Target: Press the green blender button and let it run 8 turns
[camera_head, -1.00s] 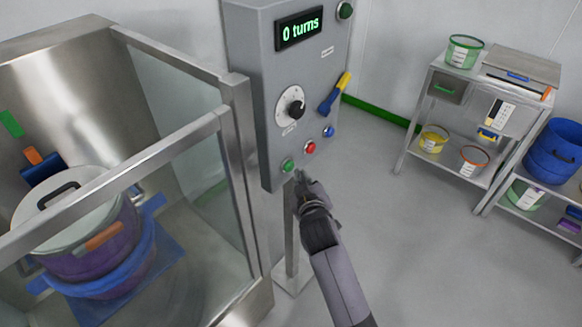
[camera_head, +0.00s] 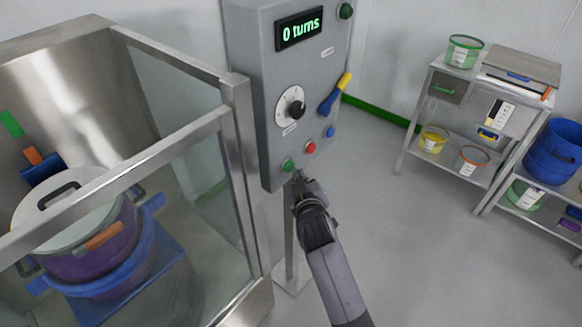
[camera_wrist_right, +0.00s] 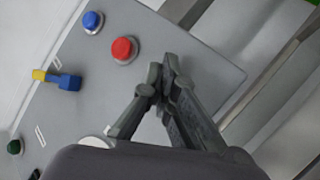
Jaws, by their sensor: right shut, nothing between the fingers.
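The grey control panel (camera_head: 262,110) stands upright on a post. Its display (camera_head: 299,29) reads "0 turns". The green button (camera_head: 288,165) is at the panel's lower left, with the red button (camera_head: 310,147) and blue button (camera_head: 330,131) up to its right. My right gripper (camera_head: 297,177) is shut and empty, its tips right at or just below the green button; I cannot tell whether they touch it. In the right wrist view the shut fingers (camera_wrist_right: 164,85) hide the green button, while the red button (camera_wrist_right: 124,49) shows. My left gripper is not in view.
A dial (camera_head: 290,103) and a blue-yellow lever (camera_head: 335,93) are on the panel. A metal-framed glass guard (camera_head: 190,127) encloses a lidded drum (camera_head: 85,215) at left. Shelves (camera_head: 437,158) with tubs stand at right. The floor between is clear.

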